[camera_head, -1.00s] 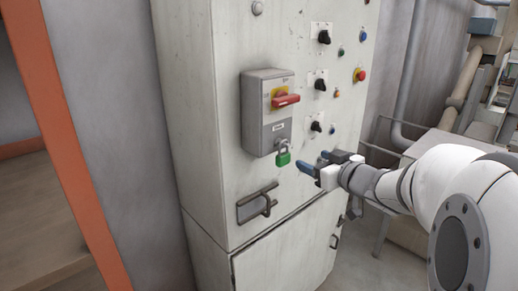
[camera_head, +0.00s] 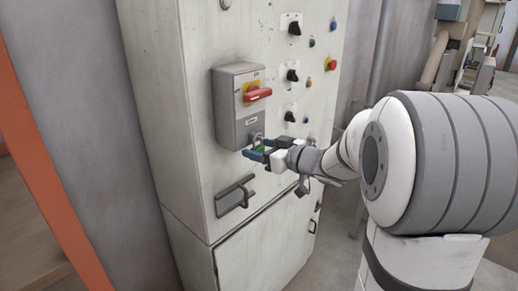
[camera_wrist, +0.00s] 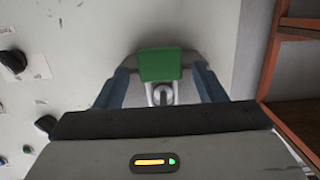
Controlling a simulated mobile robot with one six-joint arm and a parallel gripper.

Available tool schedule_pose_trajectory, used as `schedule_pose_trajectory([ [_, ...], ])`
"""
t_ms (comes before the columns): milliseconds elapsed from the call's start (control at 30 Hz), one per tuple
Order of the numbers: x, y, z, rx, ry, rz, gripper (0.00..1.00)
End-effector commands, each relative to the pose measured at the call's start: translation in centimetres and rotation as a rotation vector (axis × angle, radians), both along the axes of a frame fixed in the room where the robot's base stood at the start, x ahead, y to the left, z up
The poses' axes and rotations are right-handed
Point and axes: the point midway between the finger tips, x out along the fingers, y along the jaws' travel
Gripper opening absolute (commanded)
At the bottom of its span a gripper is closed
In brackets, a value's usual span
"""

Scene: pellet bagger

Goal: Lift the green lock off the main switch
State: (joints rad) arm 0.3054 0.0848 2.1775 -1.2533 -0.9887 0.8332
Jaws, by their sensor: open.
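The green lock (camera_wrist: 160,65) hangs by its metal shackle from the main switch box. In the wrist view it lies between the two blue fingers of my gripper (camera_wrist: 160,85), with a gap on each side. In the head view the lock (camera_head: 259,150) is mostly hidden behind the fingers of my gripper (camera_head: 256,152). The gripper is open around the lock. The main switch (camera_head: 258,95) is a red handle on a yellow plate, set on a grey box (camera_head: 226,110) above the lock. The handle lies about level.
The pale cabinet (camera_head: 160,120) carries black knobs (camera_head: 293,76) and small buttons to the right of the box. An orange post (camera_head: 50,200) stands at the left.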

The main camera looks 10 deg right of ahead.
Motion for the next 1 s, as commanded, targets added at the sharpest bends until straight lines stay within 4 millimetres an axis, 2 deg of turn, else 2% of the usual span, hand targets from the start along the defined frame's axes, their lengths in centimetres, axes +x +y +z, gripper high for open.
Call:
schedule_pose_trajectory([
  [167,-0.01,0.01,-0.01,0.0,0.0,0.0,0.64],
  [767,-0.03,0.05,0.0,0.0,0.0,0.001,0.15],
  [1000,-0.03,0.08,0.09,0.0,-0.001,0.001,0.15],
])
